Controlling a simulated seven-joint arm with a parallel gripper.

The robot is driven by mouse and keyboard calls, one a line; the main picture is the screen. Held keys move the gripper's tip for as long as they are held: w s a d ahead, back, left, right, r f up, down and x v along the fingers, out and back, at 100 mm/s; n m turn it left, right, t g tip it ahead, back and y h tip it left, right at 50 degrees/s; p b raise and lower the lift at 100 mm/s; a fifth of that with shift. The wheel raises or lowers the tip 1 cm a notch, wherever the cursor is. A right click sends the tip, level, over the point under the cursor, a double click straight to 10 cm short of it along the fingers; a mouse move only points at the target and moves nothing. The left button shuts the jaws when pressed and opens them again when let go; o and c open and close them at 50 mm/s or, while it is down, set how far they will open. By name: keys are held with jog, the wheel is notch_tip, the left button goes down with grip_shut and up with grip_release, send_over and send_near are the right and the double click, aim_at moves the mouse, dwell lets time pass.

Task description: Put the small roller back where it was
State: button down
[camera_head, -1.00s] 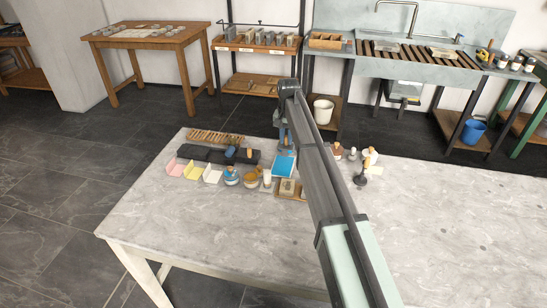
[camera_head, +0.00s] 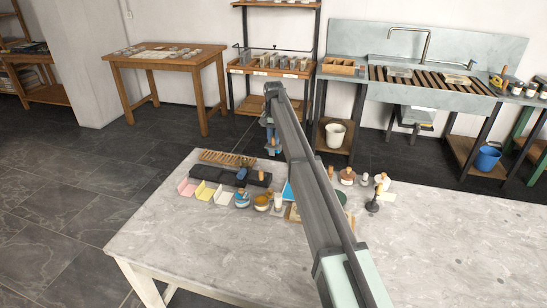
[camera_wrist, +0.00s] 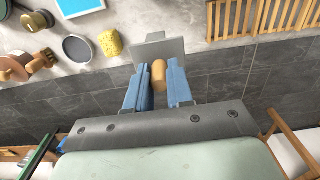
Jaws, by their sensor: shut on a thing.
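I cannot tell whether this held thing is the small roller. A long black rack (camera_head: 210,177) lies near the table's far left. A small blue thing (camera_head: 241,175) and a brown-handled thing (camera_head: 262,176) are at its right end, too small to identify as rollers.
A slatted wooden rack (camera_head: 222,158) lies behind the black one. Pink (camera_head: 187,188), yellow and white trays, and several pots stand in front. The wrist view shows a yellow sponge (camera_wrist: 110,43), a grey disc (camera_wrist: 77,48) and a blue tray (camera_wrist: 78,6). The table's front is clear.

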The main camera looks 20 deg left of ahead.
aim_at(274, 152)
jog(key=shift+f, duration=3.65)
jog(key=shift+f, duration=0.3)
jog(key=shift+f, duration=0.35)
jog(key=c, duration=1.1)
grip_release()
jog(key=shift+f, duration=0.1)
jog(key=shift+o, duration=0.5)
notch_tip(274, 152, up, 14)
jog(key=shift+f, duration=0.25)
